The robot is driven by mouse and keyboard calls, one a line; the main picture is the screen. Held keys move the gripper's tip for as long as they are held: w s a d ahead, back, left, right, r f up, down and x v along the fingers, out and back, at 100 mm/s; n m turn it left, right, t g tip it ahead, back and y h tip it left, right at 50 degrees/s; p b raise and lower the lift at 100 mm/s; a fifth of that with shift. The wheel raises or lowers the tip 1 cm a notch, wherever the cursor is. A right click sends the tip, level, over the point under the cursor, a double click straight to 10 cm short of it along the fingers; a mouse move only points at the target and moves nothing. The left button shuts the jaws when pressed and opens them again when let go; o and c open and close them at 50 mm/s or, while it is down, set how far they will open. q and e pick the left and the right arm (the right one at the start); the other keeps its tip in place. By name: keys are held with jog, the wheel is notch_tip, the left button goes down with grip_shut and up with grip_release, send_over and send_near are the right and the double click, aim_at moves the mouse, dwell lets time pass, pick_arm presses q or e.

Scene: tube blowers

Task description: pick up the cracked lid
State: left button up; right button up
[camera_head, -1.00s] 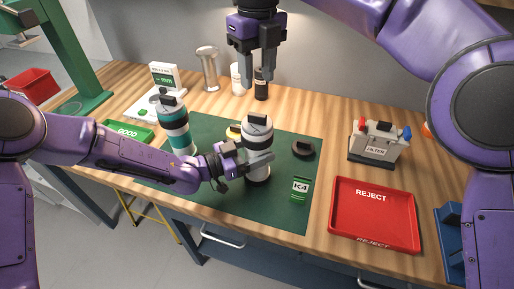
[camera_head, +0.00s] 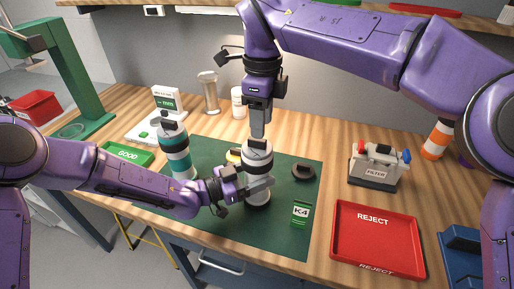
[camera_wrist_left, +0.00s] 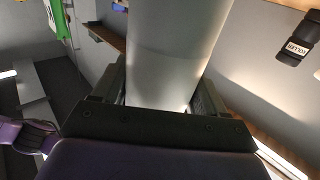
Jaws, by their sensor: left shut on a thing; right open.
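A white and grey bottle-like tube (camera_head: 257,197) stands upright on the green mat. A light lid (camera_head: 257,149) with a dark raised grip sits on its top. My left gripper (camera_head: 250,187) is shut around the tube's side; the left wrist view shows the pale cylinder (camera_wrist_left: 170,45) between its fingers. My right gripper (camera_head: 260,128) is open, pointing down just above the lid, seen edge-on; I cannot tell whether it touches. A dark round lid-like piece (camera_head: 303,172) lies to the right on the mat. No crack is discernible at this size.
A teal and white bottle (camera_head: 176,152) stands left of the held tube. A yellow piece (camera_head: 234,155) is partly hidden behind it. A K4 card (camera_head: 300,213), red REJECT tray (camera_head: 378,240), FILTER box (camera_head: 376,166) and green GOOD tray (camera_head: 126,154) stand around.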

jog(key=f, duration=0.5)
jog(key=shift+w+a+f, duration=0.2)
jog(key=shift+w+a, duration=0.05)
jog(key=shift+a, duration=0.1)
grip_shut()
jog(key=shift+r, duration=0.1)
pick_arm(q)
jog(key=o, duration=1.3)
jog(key=shift+c, duration=0.2)
pick_arm(e)
notch_tip(320, 180, up, 10)
